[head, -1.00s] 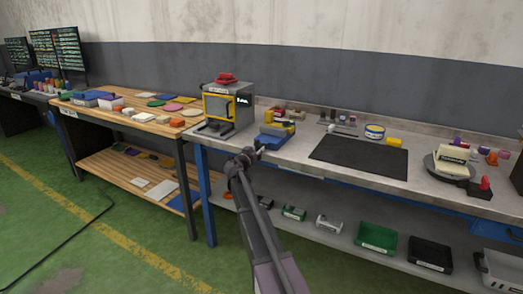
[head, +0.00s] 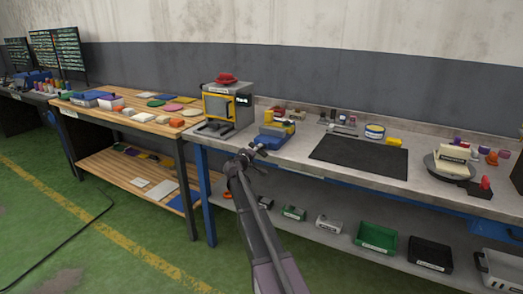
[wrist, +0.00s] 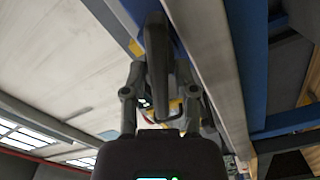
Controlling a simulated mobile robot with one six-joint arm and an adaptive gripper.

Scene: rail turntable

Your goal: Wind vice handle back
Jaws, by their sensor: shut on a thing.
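The vice (head: 274,139), blue with a grey and yellow part on top, sits at the front edge of the grey bench, left of the black mat. My gripper (head: 258,150) is at the front of the vice, just off the bench edge. In the wrist view my gripper (wrist: 160,108) has its two fingers either side of a dark bar, which looks like the vice handle (wrist: 157,62). It is shut on this bar. The bar's lower end and the exact contact are hard to make out. In the head view my gripper hides the handle.
A grey machine with a yellow-framed door (head: 228,106) stands left of the vice. A black mat (head: 358,154) lies to the right, with a turntable (head: 447,167) beyond it. Bins, including a green one (head: 376,237), stand on the shelf below. The bench edge (wrist: 212,75) runs close beside my gripper.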

